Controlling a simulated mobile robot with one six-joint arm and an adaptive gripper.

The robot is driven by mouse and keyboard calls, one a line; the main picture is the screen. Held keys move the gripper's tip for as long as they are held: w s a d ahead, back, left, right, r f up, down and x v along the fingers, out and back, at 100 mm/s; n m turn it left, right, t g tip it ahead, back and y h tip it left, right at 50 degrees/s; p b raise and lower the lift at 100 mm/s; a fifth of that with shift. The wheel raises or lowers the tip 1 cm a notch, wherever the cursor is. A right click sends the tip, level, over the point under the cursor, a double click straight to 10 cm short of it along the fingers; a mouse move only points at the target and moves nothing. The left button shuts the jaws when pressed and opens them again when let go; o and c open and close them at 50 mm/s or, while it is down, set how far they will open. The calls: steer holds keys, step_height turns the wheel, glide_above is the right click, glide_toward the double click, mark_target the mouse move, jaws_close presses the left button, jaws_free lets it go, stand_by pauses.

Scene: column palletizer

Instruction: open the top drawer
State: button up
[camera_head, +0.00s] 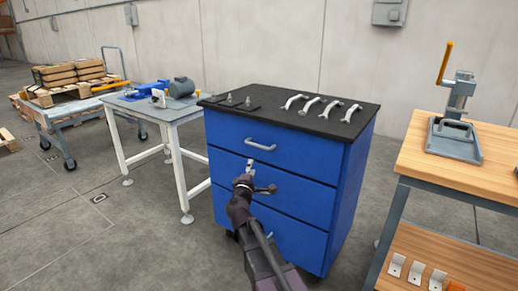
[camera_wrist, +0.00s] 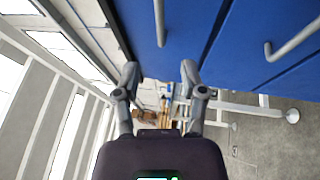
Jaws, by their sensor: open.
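A blue cabinet (camera_head: 337,190) with a dark top stands in front of me. Its top drawer (camera_head: 225,137) is shut flush and has a silver bar handle (camera_head: 260,144). My gripper (camera_head: 259,176) is open and empty in front of the cabinet, appearing just below that handle in the head view. In the wrist view my gripper (camera_wrist: 160,72) has its two fingers spread. The top drawer handle (camera_wrist: 159,22) lies beyond the fingertips, lined up with the gap between them and not touched. The middle drawer handle (camera_wrist: 290,42) shows at right; my gripper hides it in the head view.
Several loose handles (camera_head: 332,107) lie on the cabinet top. A workbench (camera_head: 472,165) with a press stands close at right. A grey table (camera_head: 170,112) with a blue vise stands at left, and a cart with pallets behind it. Floor between table and cabinet is clear.

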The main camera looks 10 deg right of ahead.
mark_target(259, 147)
steer(key=shift+w, duration=0.1)
steer(key=p+x, duration=0.2)
steer(key=x, duration=1.1)
steer(key=shift+w+d, duration=0.25)
steer(key=shift+w, duration=0.05)
jaws_close()
